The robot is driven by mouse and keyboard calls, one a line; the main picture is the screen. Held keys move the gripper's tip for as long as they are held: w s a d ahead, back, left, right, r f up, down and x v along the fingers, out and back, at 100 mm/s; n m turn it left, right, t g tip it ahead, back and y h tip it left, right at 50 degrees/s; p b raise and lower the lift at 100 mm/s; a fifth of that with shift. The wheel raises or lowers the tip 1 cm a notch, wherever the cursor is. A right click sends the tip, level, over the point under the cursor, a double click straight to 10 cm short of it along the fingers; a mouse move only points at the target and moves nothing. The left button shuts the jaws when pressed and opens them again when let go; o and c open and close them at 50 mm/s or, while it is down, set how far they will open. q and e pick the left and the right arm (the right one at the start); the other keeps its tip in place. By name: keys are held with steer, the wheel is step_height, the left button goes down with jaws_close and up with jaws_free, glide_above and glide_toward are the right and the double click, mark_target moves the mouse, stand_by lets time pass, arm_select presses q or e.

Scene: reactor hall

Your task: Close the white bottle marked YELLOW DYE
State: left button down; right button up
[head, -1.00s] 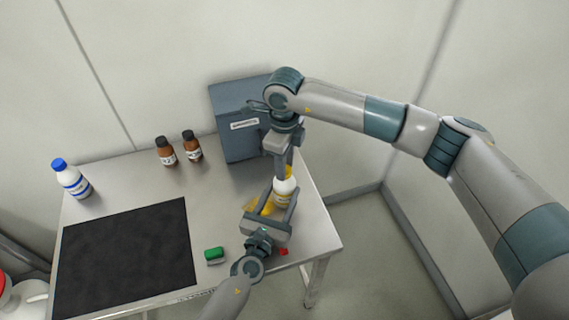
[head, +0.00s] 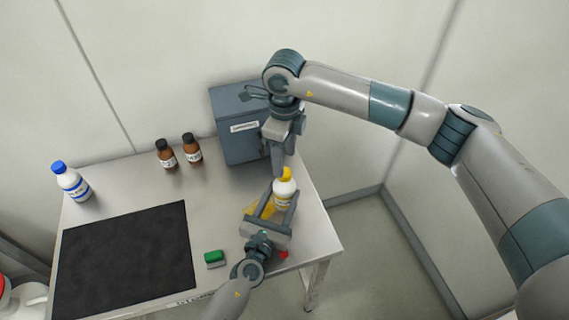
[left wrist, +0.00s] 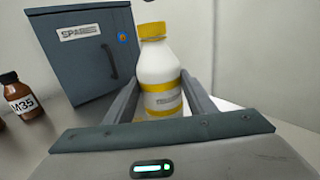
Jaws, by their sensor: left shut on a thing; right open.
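The white bottle (head: 284,192) with yellow bands stands upright near the right side of the table. It also shows in the left wrist view (left wrist: 159,75), where part of its label is readable. A yellow cap (left wrist: 152,30) sits on its top, seen in the head view (head: 286,173) too. My left gripper (head: 283,207) is shut around the bottle's body from the front. My right gripper (head: 278,160) is open, pointing down just above and to the left of the cap, apart from it in the left wrist view. Whether the cap is fully tight cannot be told.
A grey cabinet (head: 235,140) stands behind the bottle. Two brown bottles (head: 191,150) and a blue-capped bottle (head: 72,182) stand further left. A yellow patch (head: 262,207) lies beside the bottle. A green-topped block (head: 214,257) and black mat (head: 130,260) lie at the front.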

step_height(320, 180, up, 7)
steer(key=shift+r, duration=0.2)
stand_by(0.3)
arm_select(q)
steer(key=c, duration=0.7)
jaws_free()
steer(key=shift+s, duration=0.1)
steer(key=b+v, duration=0.4)
steer(key=v, duration=1.1)
steer(key=shift+s+a+f, duration=0.15)
steer(key=shift+s, duration=0.1)
arm_select(e)
step_height(320, 180, down, 4)
steer(key=shift+f, duration=0.1)
arm_select(q)
steer(key=shift+b+v, duration=0.35)
steer(key=shift+v, duration=0.45)
arm_select(e)
steer(key=shift+f, duration=0.25)
arm_select(q)
steer(key=shift+r, duration=0.2)
arm_select(e)
steer(key=shift+r, duration=0.1)
